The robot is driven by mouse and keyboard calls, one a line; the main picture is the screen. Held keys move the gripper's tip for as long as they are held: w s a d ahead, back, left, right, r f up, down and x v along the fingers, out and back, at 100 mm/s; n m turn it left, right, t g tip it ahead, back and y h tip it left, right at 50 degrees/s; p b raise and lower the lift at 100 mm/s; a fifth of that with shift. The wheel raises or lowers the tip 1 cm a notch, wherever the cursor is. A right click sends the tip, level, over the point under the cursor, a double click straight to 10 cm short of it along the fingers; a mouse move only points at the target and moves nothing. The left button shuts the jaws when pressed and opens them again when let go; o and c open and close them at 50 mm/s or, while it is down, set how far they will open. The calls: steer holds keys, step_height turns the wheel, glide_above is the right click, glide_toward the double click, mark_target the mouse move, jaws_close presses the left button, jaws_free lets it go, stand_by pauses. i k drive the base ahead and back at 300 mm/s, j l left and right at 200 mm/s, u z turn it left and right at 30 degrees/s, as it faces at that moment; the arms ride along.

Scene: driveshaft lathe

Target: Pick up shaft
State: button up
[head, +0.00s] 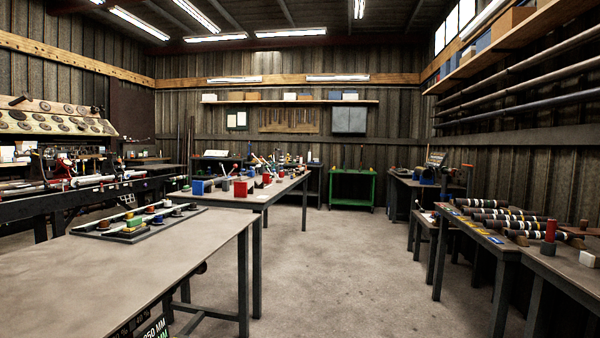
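Several dark shafts (497,215) with white and yellow bands lie side by side on the right-hand bench (543,262). I cannot tell which of them is the task's shaft. A pale, shaft-like bar (95,180) also shows at the lathe-like machine (60,203) on the left. My gripper is not in view, so what it holds and whether it is open cannot be seen.
A grey table (130,262) with a dark tray (95,232) of small parts fills the near left. A second table (255,200) with red and blue blocks stands behind it. The concrete floor (345,270) between the tables and right bench is clear. A green cart (352,188) stands at the back.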

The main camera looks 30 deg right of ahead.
mark_target(298, 171)
steer(key=i+l+z, duration=0.4)
steer(key=l, duration=0.15)
steer(key=i+l+z, duration=0.6)
steer(key=i+z, duration=0.2)
steer(key=i, duration=0.15)
steer(key=i+l+z, duration=0.1)
steer(key=i+z, duration=0.3)
steer(key=i, duration=3.45)
steer(key=i+l+u, duration=0.1)
steer(key=i+u, duration=0.15)
steer(key=i, duration=0.3)
steer(key=i+l+u, duration=0.3)
steer(key=i, duration=0.25)
steer(key=i+l+u, duration=0.25)
steer(key=i, duration=0.25)
steer(key=i+l+u, duration=0.8)
steer(key=l, duration=0.15)
